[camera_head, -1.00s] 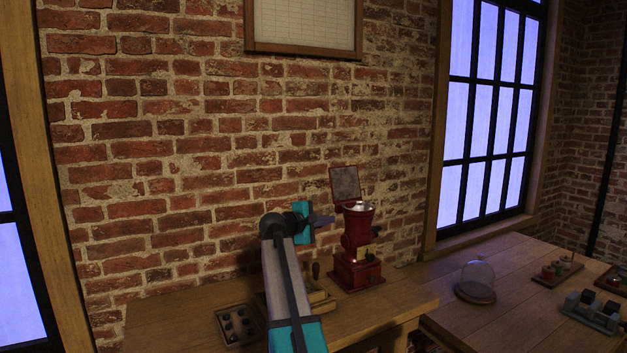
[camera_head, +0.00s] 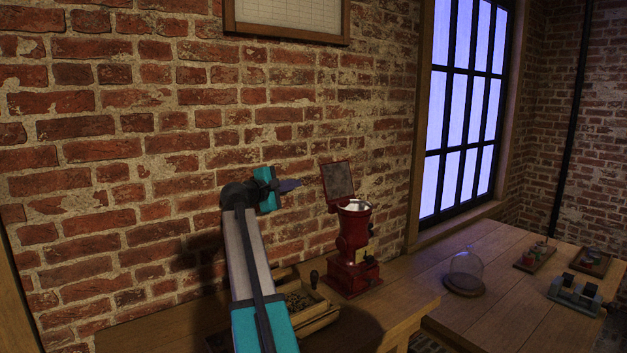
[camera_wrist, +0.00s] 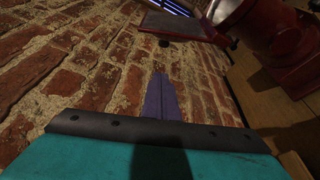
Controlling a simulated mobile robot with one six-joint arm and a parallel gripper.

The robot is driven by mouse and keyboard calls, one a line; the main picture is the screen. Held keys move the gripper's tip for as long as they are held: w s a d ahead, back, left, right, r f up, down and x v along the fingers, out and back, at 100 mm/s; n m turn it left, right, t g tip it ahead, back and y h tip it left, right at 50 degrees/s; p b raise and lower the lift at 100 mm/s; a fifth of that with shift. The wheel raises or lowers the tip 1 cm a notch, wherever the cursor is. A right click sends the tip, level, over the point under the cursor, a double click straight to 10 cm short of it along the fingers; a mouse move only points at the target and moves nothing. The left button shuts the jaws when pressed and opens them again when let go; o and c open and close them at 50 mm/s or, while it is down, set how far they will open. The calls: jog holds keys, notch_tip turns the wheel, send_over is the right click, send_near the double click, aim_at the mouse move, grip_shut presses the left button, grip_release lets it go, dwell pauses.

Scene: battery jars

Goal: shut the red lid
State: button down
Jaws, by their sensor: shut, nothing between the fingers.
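The red lid (camera_head: 337,181) stands open, nearly upright, at the back of the red grinder (camera_head: 352,245), with its grey inner face showing in the head view. The grinder stands on the wooden bench near the brick wall, its pale metal bowl (camera_head: 353,205) uncovered. My gripper (camera_head: 289,185) is shut and empty, to the left of the lid at about its height and apart from it. In the wrist view the gripper's closed fingers (camera_wrist: 161,98) point toward the lid (camera_wrist: 178,24) at the top, and the grinder (camera_wrist: 262,35) is at upper right.
A wooden box (camera_head: 303,304) with small dark contents sits left of the grinder, partly behind my arm. The brick wall is close behind. On the right table stand a glass dome (camera_head: 465,270) and a grey-blue device (camera_head: 574,292).

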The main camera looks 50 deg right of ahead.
aim_at(333, 181)
jog(key=shift+d, duration=0.15)
jog(key=d+p, duration=0.3)
jog(key=d, duration=0.7)
jog(key=shift+s+a+r+p, duration=0.1)
jog(key=shift+s+a+p, duration=0.25)
jog(key=shift+s, duration=0.6)
jog(key=shift+s+a+r+p, duration=0.1)
jog(key=shift+s+a+p, duration=0.25)
jog(key=shift+s, duration=0.55)
jog(key=shift+s+f+b, duration=0.1)
jog(key=shift+s+b, duration=0.1)
jog(key=shift+b, duration=0.15)
